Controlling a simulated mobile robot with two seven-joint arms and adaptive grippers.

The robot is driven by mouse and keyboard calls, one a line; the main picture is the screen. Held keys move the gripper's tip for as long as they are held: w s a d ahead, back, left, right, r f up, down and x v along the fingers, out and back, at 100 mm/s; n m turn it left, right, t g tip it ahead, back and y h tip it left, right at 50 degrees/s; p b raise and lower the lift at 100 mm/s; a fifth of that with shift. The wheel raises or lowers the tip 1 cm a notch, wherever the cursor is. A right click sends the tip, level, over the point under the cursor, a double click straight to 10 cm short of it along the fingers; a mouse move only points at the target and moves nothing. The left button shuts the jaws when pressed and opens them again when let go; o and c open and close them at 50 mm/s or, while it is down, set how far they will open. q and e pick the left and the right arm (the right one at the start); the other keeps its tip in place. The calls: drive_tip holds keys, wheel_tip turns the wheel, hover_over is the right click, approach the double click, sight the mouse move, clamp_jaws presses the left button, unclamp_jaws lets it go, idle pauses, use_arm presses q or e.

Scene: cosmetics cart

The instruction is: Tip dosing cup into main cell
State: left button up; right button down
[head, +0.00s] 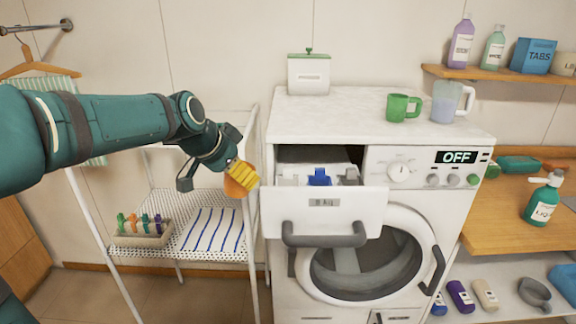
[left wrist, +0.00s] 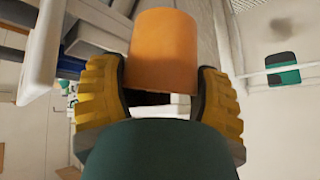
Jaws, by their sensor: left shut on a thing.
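My left gripper (head: 243,178) has yellow fingers and is shut on the orange dosing cup (head: 235,188), left of the washing machine's drawer. In the left wrist view, the cup (left wrist: 165,48) sits between the two yellow fingers of the gripper (left wrist: 163,88). The cup's inside is hidden, so I cannot tell what it holds. The detergent drawer (head: 325,218) is pulled out, with a grey handle. A blue insert (head: 319,177) shows in its middle, with grey parts on both sides. The cell floors are hidden behind the drawer front. My right gripper is not in view.
The washing machine (head: 470,142) has a white top with a lidded box (head: 309,75), a green mug (head: 403,107) and a clear jug (head: 451,101). A wire rack (head: 180,254) stands left below the arm. Above the drawer front is open space.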

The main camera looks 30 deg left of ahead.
use_arm(q)
drive_tip(key=shift+w+d+r+p, duration=0.15)
drive_tip(key=shift+d+r+p, duration=0.05)
drive_tip(key=shift+p, duration=0.2)
drive_tip(key=shift+w+d+g+y+p, duration=0.3)
drive_tip(key=shift+g+y+p, duration=0.1)
drive_tip(key=shift+y+p, duration=0.15)
drive_tip(key=shift+w+d+r+m+g+y+p, duration=0.25)
drive_tip(key=shift+d+r+y+p, duration=0.1)
drive_tip(key=shift+r+p, duration=0.25)
drive_tip(key=shift+w+d+r+m+g+y+p, duration=0.2)
drive_tip(key=shift+w+d+r+g+p, duration=0.1)
drive_tip(key=shift+r+p, duration=0.3)
drive_tip(key=shift+w+d+f+g, duration=0.1)
drive_tip(key=shift+d+f+g, duration=0.15)
drive_tip(key=shift+f, duration=0.15)
drive_tip(key=g+y, duration=0.1)
drive_tip(key=w+d+g+y+p, duration=0.1)
drive_tip(key=m+y, duration=0.1)
drive_tip(key=y, duration=0.1)
drive_tip(key=shift+w+d+r+g, duration=0.2)
drive_tip(key=shift+d+g, duration=0.15)
drive_tip(key=shift+g, duration=0.05)
drive_tip(key=shift+w+d+r+y+p, duration=0.1)
drive_tip(key=shift+y+p, duration=0.2)
drive_tip(key=shift+p, duration=0.2)
